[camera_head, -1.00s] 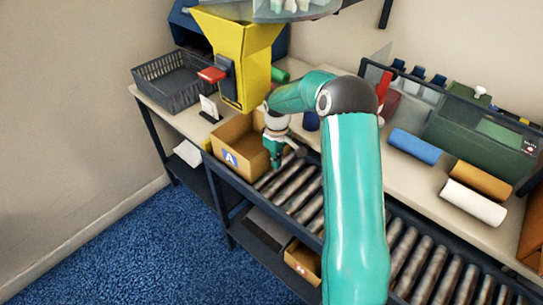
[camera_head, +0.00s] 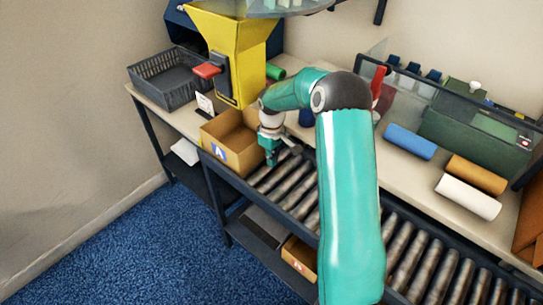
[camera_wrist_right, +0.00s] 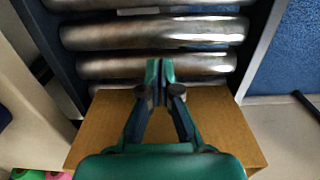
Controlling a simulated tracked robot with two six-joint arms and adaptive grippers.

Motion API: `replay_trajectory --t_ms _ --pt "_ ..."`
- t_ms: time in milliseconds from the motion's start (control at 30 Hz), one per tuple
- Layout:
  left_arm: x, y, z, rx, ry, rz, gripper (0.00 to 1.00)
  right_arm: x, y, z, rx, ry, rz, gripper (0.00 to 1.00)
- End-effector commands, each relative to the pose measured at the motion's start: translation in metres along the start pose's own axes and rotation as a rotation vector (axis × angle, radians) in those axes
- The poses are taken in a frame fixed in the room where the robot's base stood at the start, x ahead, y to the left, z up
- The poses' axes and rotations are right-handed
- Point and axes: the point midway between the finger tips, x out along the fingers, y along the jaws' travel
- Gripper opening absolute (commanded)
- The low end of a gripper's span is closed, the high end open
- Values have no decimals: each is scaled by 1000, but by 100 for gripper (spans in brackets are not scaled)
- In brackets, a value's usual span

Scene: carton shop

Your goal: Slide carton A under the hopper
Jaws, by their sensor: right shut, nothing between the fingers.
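Carton A (camera_head: 239,160) is an open brown box with a blue "A" label on its front. It sits at the left end of the roller conveyor, beside and just in front of the yellow hopper (camera_head: 229,38). The hopper has a red handle and a spout above the bench. My right gripper (camera_head: 271,160) is shut and empty, pointing down at the carton's right side; I cannot tell whether they touch. In the right wrist view the shut fingertips (camera_wrist_right: 160,70) lie over the rollers, with brown cardboard (camera_wrist_right: 100,125) behind them. My left gripper is not in view.
The rollers (camera_head: 300,200) right of the gripper are bare. A dark basket (camera_head: 168,85) and a small white card stand (camera_head: 205,104) are left of the hopper. Blue, orange and white rolls (camera_head: 468,197) lie on the bench. Another carton (camera_head: 298,258) sits below the conveyor.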

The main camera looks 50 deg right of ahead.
Motion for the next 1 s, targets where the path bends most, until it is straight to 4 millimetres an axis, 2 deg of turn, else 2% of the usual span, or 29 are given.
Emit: replay_trajectory --t_ms 67,100,300,533,833,933,1000 --pt "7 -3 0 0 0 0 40 3 -4 8 -8 1 0 0" --pt "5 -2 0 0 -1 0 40 -12 -3 4 -9 7 4 0" --pt "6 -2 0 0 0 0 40 -57 -3 4 -10 5 3 0" --pt "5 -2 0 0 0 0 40 -91 -4 4 -10 2 1 0" --pt "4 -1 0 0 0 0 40 -102 -7 2 -20 3 -1 0" --pt "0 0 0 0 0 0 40 -96 -24 -8 -59 -10 -15 0" --pt "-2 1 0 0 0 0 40 -83 -45 -13 -103 -42 -37 0"
